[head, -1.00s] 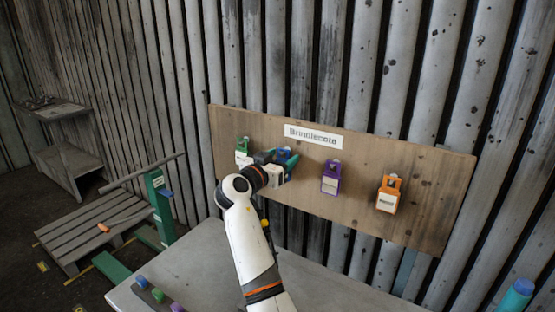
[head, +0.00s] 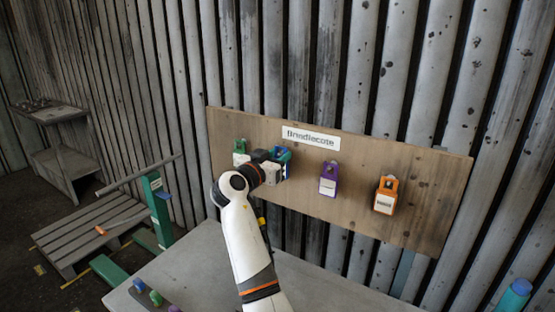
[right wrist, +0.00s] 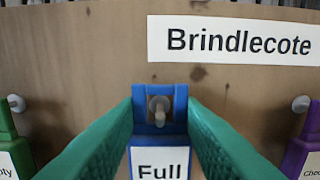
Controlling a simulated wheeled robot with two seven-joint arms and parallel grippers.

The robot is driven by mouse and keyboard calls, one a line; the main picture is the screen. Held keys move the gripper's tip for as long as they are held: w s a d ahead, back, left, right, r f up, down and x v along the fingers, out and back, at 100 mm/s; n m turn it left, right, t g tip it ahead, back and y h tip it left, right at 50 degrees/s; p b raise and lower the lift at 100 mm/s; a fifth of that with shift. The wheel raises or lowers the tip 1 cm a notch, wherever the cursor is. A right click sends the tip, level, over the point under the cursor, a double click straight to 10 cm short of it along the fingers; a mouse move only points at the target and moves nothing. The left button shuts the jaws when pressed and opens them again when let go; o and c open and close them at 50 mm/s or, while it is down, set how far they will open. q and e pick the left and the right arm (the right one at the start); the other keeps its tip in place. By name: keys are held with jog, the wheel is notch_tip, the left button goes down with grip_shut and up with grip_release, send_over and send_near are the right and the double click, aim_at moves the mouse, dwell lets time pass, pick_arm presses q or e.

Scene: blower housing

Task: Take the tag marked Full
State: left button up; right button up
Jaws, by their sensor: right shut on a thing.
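The blue tag marked Full (right wrist: 159,150) hangs on a peg on the wooden board, and the peg shows through its upper opening. In the head view the blue tag (head: 286,157) is mostly hidden by my right gripper (head: 277,166). In the right wrist view the green fingers of my right gripper (right wrist: 160,130) are shut on the blue tag from both sides. My left gripper is not in view.
The board (head: 430,214) also carries a green tag (head: 239,149), a purple tag (head: 328,180) and an orange tag (head: 386,195). A white label (head: 311,137) reads Brindlecote. A grey table (head: 205,262) stands below, and a pallet (head: 88,232) lies left.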

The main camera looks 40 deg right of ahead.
jog(key=b+v, duration=0.2)
jog(key=v, duration=0.4)
dwell(0.6)
jog(key=b+v, duration=0.3)
jog(key=v, duration=0.5)
dwell(0.3)
dwell(0.5)
